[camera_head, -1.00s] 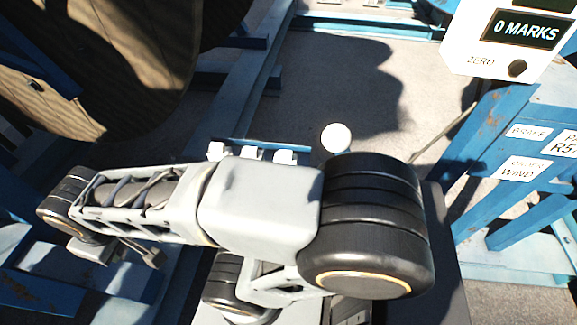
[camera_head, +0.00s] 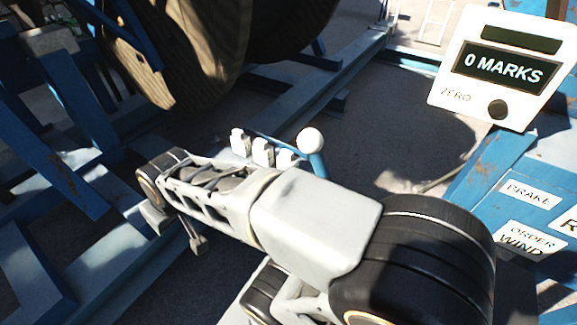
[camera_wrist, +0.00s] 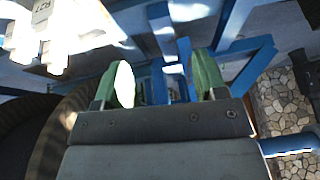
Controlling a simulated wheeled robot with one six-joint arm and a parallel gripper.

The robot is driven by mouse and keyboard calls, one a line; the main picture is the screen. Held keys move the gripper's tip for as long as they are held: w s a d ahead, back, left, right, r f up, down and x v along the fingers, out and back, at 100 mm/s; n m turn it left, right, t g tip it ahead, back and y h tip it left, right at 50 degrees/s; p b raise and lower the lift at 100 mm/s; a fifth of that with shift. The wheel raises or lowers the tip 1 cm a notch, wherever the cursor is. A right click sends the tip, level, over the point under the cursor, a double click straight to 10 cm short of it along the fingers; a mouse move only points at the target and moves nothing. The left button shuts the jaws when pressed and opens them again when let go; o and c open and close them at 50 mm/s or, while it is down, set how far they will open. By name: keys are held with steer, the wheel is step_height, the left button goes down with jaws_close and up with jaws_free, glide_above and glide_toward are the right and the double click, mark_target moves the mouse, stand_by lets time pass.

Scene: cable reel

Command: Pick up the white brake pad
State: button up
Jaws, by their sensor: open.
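In the head view, several small white blocks (camera_head: 263,151) stand in a row on a blue bar, just behind my arm. Beside them a white round knob (camera_head: 310,140) tops a blue lever. I cannot tell for sure which white part is the brake pad. In the wrist view, my gripper (camera_wrist: 165,80) is open, its two green fingers apart with nothing clearly held between them. A bright white oval shows at the left finger; it may be its sunlit face. My arm hides what lies beneath it in the head view.
A white counter box (camera_head: 497,68) reading 0 MARKS stands at upper right, above blue framing with a BRAKE label (camera_head: 529,192) and an ORDER WIND label (camera_head: 531,238). A large wooden reel (camera_head: 190,50) stands at upper left. Blue rails cross the floor. Grey floor (camera_head: 410,110) is open behind the knob.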

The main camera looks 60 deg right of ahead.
steer(key=o, duration=0.3)
steer(key=w+d+f+m+t, duration=0.2)
steer(key=w+d+m, duration=0.1)
steer(key=w, duration=0.6)
steer(key=shift+d, duration=0.75)
steer(key=shift+o, duration=0.2)
steer(key=w+d+f+m+t+h, duration=0.1)
steer(key=w+d+m+h, duration=0.1)
steer(key=w+d, duration=0.2)
steer(key=shift+d+f+m+t, duration=0.2)
steer(key=shift+d+m+t, duration=0.15)
steer(key=shift+d, duration=0.25)
steer(key=m+g+h+p, duration=0.1)
steer(key=m+g+h, duration=0.8)
steer(key=m+h, duration=0.3)
glide_toward(287, 151)
steer(key=p+x, duration=0.1)
steer(key=x, duration=0.3)
steer(key=shift+s+d, duration=0.15)
steer(key=shift+d, duration=0.1)
steer(key=shift+p+x, duration=0.75)
steer(key=shift+x, duration=2.55)
